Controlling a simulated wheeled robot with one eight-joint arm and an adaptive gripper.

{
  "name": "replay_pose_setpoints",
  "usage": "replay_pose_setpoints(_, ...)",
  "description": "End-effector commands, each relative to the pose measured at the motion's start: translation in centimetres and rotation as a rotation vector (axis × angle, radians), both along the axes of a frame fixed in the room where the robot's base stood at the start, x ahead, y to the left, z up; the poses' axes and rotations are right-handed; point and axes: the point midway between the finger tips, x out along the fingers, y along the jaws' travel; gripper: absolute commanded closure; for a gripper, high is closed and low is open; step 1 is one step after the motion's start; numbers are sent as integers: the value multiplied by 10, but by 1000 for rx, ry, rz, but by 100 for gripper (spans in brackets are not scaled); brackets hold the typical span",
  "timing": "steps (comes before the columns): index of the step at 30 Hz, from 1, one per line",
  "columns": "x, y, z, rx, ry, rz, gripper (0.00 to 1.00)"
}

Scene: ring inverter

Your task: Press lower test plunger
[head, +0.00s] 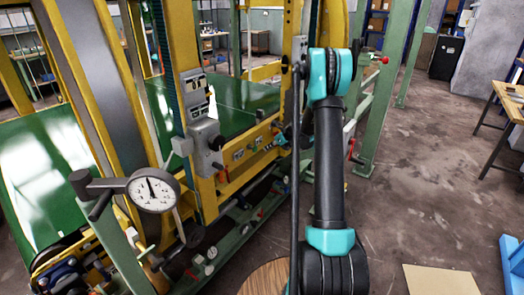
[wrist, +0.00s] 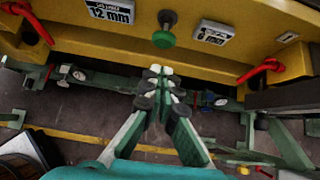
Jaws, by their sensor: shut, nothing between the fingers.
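A plunger with a round green cap (wrist: 163,39) sticks out of the yellow beam (wrist: 70,38) in the wrist view, between two label plates. I take it for the lower test plunger; no other plunger shows there. My gripper (wrist: 160,72) is shut and empty, its fingertips together. In the picture the tips lie just below the green cap, with a visible gap; the depth between them is hard to judge. In the head view my gripper (head: 281,139) is partly hidden by my arm, near the right part of the yellow beam (head: 232,176).
A "12 mm" plate (wrist: 111,10) is left of the plunger and another label plate (wrist: 213,32) right. A red handle (wrist: 28,20) flanks each side; the right one (wrist: 260,70) sits lower. A dial gauge (head: 153,190) stands at front left. The floor (head: 420,190) at right is open.

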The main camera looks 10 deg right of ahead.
Motion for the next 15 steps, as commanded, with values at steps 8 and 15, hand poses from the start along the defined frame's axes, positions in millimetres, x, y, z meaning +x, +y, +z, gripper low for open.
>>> replay_pose_setpoints(8,-25,-26,35,0,0,-1,100)
replay_pose_setpoints(15,-32,-32,45,0,0,-1,100)
